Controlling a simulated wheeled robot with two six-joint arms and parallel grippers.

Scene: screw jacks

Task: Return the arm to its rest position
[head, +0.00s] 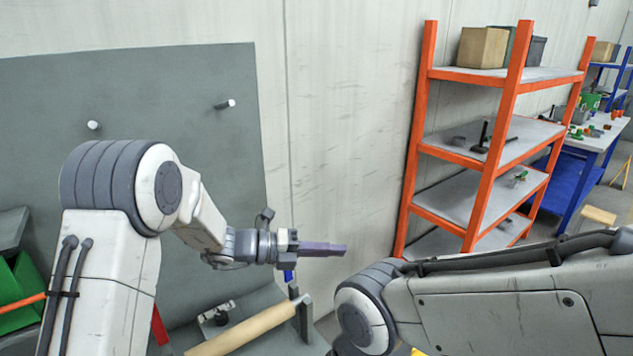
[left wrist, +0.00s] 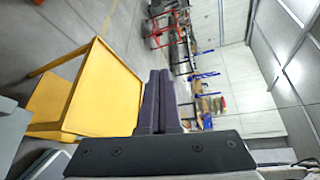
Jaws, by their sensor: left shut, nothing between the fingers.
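My left arm (head: 110,250) comes up from the left in the head view and bends over to the right. Its gripper (head: 340,249) points right, in front of the pale wall. In the left wrist view the two dark fingers (left wrist: 158,85) lie side by side, shut and with nothing between them. My right arm (head: 500,310) crosses the lower right of the head view. Its gripper is not in view.
A grey panel with pegs (head: 235,120) stands behind my left arm. An orange shelf rack (head: 512,90) stands right of the gripper. A wooden-coloured roller (head: 240,330) lies below the gripper. A yellow table (left wrist: 100,95) shows in the left wrist view.

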